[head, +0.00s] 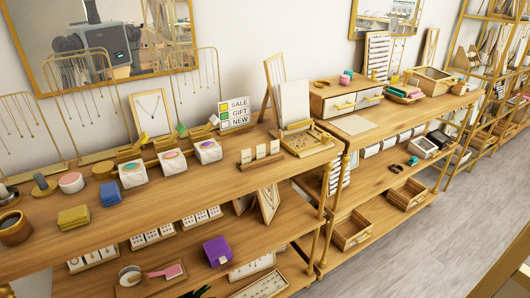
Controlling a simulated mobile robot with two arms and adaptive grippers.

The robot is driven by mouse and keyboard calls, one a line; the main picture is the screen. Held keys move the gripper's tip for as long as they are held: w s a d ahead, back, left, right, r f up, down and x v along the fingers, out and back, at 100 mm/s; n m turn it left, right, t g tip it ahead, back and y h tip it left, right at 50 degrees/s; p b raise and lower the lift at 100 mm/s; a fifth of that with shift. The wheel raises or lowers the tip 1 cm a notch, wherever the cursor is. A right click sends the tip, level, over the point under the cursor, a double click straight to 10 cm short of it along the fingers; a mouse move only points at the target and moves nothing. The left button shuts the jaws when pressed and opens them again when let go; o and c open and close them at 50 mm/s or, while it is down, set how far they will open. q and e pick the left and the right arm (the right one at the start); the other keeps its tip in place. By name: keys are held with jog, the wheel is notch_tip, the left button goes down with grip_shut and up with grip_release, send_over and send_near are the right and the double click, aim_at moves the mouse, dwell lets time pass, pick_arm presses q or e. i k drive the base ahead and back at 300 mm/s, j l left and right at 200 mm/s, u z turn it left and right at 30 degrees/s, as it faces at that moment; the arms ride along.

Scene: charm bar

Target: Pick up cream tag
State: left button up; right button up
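Three small cream cards that look like tags (260,151) stand upright in a slotted wooden holder (263,160) on the upper shelf, near its front edge. I cannot tell which of them is the cream tag. A larger flat cream sheet (354,125) lies on the upper shelf to the right. Neither of my grippers can be made out in the head view.
White boxes with coloured ovals (172,162) stand left of the holder. A wooden tray with an upright panel (303,140) is close on its right. A SALE/GIFT/NEW sign (234,112) stands behind. Bare shelf (215,182) lies in front; the floor (420,250) is clear at right.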

aim_at(260, 149)
jog(key=i+j+z, duration=0.15)
jog(key=i+z, duration=0.2)
jog(key=i+j+z, duration=0.2)
jog(key=z, duration=0.2)
